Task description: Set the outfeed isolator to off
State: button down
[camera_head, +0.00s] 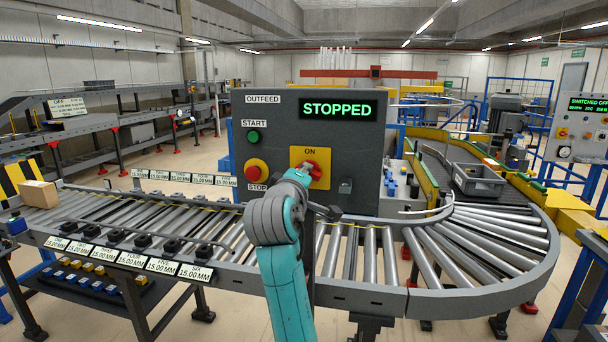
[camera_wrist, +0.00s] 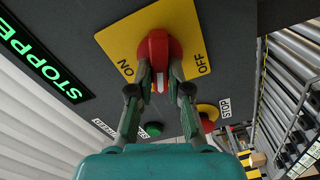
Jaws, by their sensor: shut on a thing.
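The outfeed isolator is a red rotary handle (camera_wrist: 153,45) on a yellow plate (camera_wrist: 115,40) with ON and OFF marks. In the head view the red handle (camera_head: 318,165) shows on the OUTFEED panel (camera_head: 270,120), partly hidden by my arm, and ON is legible above it. My gripper (camera_wrist: 160,70) is shut on the handle, one finger on each side. A white mark on the handle shows between the fingers; I cannot tell exactly where it points. The panel's display (camera_head: 338,109) reads STOPPED in green.
A green START button (camera_head: 253,136) and a red STOP button (camera_head: 256,169) sit left of the isolator; STOP (camera_wrist: 208,113) is close to my right finger in the wrist view. The roller conveyor (camera_head: 373,255) runs in front. A grey tote (camera_head: 478,180) and cardboard box (camera_head: 40,194) rest on conveyors.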

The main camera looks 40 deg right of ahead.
jog(key=shift+f+n, duration=0.15)
jog(key=shift+n, duration=2.05)
jog(key=c, duration=1.1)
grip_release()
jog(key=v, duration=1.2)
